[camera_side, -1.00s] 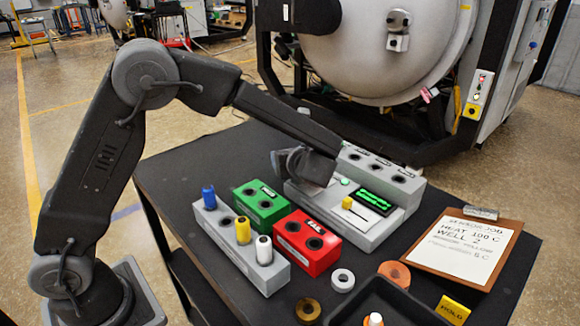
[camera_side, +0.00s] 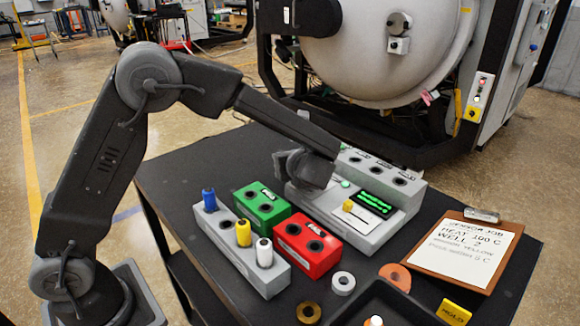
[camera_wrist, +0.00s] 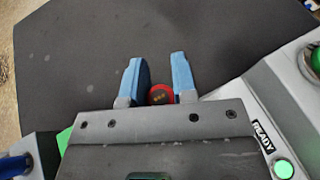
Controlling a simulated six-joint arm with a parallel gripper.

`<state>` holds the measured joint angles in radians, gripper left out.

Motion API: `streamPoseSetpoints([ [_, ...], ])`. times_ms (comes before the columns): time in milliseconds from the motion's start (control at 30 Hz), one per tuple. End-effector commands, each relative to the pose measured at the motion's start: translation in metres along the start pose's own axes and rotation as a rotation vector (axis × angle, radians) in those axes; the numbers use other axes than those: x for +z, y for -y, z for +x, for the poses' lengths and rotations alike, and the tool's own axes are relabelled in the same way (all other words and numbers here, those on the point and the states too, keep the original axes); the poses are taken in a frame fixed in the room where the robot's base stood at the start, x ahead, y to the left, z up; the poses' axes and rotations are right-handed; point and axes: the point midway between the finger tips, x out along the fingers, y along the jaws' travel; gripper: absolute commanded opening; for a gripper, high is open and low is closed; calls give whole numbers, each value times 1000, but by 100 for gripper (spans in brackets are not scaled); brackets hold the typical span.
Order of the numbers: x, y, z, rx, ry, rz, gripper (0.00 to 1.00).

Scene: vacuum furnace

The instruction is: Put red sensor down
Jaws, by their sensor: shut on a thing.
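The red sensor (camera_wrist: 160,94) shows end-on between the two blue fingers of my gripper (camera_wrist: 159,82) in the wrist view. The gripper is shut on it, and only its round red end is visible. In the side view my gripper (camera_side: 291,163) is beside the left end of the grey console, behind the green block; the sensor is hidden there. The grey rack (camera_side: 262,281) holds a blue (camera_side: 209,199), a yellow (camera_side: 243,233) and a white sensor (camera_side: 264,252). It has an empty hole between blue and yellow. The green block (camera_side: 263,206) and red block (camera_side: 306,245) have open holes.
The grey console (camera_side: 375,232) has a green-lit screen (camera_side: 371,205), and the grey block (camera_side: 395,181) with holes stands behind it. A clipboard (camera_side: 457,251), black tray (camera_side: 392,290) and loose rings lie right and front. The dark table (camera_wrist: 215,40) ahead is bare.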

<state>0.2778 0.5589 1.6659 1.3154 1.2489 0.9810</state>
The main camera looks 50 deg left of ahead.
Motion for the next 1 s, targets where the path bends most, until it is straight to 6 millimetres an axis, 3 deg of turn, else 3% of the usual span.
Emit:
streamPoseSetpoints([
  [267, 11, 0, -4, -1, 1, -3, 0],
  [467, 41, 0, -17, -1, 1, -7, 0],
  [800, 97, -64, 7, 2, 1, -6, 0],
  [1000, 119, -87, 16, 2, 1, -3, 0],
])
